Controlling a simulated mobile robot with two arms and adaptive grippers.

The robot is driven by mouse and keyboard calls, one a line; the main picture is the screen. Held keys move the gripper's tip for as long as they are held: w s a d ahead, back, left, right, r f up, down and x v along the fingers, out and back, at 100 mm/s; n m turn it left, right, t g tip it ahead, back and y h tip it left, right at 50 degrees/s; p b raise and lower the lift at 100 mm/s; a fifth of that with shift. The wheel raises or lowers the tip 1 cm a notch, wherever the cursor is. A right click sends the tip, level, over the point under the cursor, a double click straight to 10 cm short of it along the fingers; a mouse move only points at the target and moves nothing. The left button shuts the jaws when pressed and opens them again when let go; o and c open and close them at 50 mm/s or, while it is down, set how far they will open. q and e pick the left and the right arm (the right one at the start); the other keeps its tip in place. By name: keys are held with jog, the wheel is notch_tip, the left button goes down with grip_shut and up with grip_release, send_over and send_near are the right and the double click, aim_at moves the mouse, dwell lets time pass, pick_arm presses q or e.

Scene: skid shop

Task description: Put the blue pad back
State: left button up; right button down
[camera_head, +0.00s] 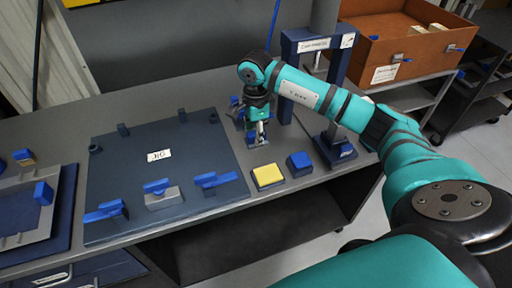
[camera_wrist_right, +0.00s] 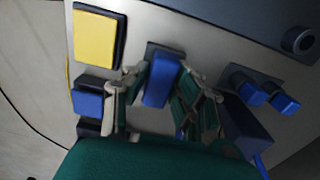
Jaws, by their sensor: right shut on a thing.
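My right gripper (camera_head: 258,137) reaches down at the back right of the workbench, beside the dark blue fixture plate. In the right wrist view its fingers (camera_wrist_right: 160,82) are shut on a blue pad (camera_wrist_right: 158,88). A dark square base (camera_wrist_right: 166,50) shows just behind that pad; I cannot tell whether the pad touches it. In the head view the gripper mostly hides the held pad. A yellow pad (camera_head: 268,176) on a dark base lies in front of the gripper. A blue block (camera_head: 299,164) sits right of the yellow pad. My left gripper is out of view.
The fixture plate (camera_head: 150,130) carries several blue-handled clamps (camera_head: 160,190) along its front. A blue press-like stand (camera_head: 335,145) rises close to the right of my gripper. An orange bin (camera_head: 395,40) stands on a cart at the back right.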

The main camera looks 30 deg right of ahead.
aim_at(256, 155)
jog(key=shift+f, duration=0.8)
notch_tip(256, 155, down, 3)
jog(key=shift+f+p, duration=0.1)
jog(key=shift+p, duration=0.25)
jog(key=shift+f, duration=0.25)
jog(key=shift+f, duration=0.1)
jog(key=shift+f+b, duration=0.1)
jog(key=shift+b, duration=0.2)
jog(key=c, duration=1.1)
grip_release()
